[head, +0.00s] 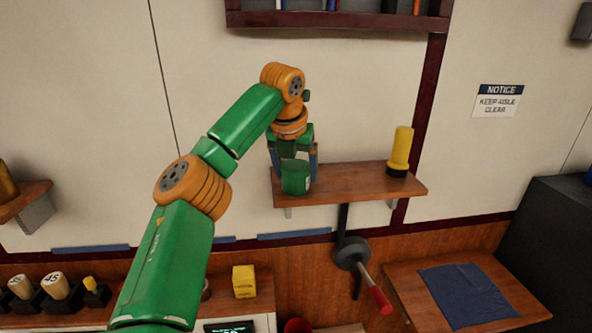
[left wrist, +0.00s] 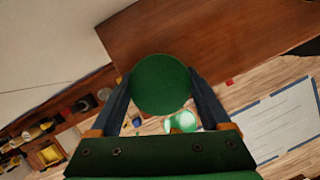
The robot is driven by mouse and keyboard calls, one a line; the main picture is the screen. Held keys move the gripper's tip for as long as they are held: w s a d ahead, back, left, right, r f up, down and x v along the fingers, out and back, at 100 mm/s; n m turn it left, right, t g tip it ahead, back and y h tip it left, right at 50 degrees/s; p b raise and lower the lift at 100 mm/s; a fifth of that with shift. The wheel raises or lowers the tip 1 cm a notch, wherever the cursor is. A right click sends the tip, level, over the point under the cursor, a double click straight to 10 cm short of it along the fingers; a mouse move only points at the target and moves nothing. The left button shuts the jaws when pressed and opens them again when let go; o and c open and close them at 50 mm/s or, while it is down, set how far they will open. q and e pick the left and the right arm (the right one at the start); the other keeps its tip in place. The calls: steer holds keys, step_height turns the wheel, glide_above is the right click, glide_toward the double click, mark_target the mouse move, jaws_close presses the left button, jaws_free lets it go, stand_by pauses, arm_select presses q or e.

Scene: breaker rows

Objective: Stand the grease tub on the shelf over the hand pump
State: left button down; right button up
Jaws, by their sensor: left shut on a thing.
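The green grease tub (head: 296,177) is held upright between the fingers of my left gripper (head: 295,165), at the left end of the wooden shelf (head: 352,183). I cannot tell whether its base touches the board. In the left wrist view the tub's round green top (left wrist: 160,84) sits between the two dark fingers of the gripper (left wrist: 163,100). The hand pump (head: 352,254), a grey body with a red-ended handle, is on the wall below this shelf. My right gripper is not in view.
A yellow cylinder with a dark base (head: 400,152) stands at the shelf's right end; the middle of the board is clear. A rack (head: 340,20) hangs above. A yellow box (head: 243,281) is lower left, and a blue cloth (head: 468,293) lies on the right-hand bench.

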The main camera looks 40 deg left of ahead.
arm_select(q)
steer(key=shift+c, duration=0.9)
jaws_free()
steer(key=shift+o, duration=0.9)
steer(key=shift+w+d, duration=0.1)
steer(key=v, duration=0.7)
steer(key=shift+d+r, duration=0.15)
steer(key=shift+r, duration=0.15)
steer(key=shift+a+f, duration=0.1)
steer(key=shift+a, duration=0.1)
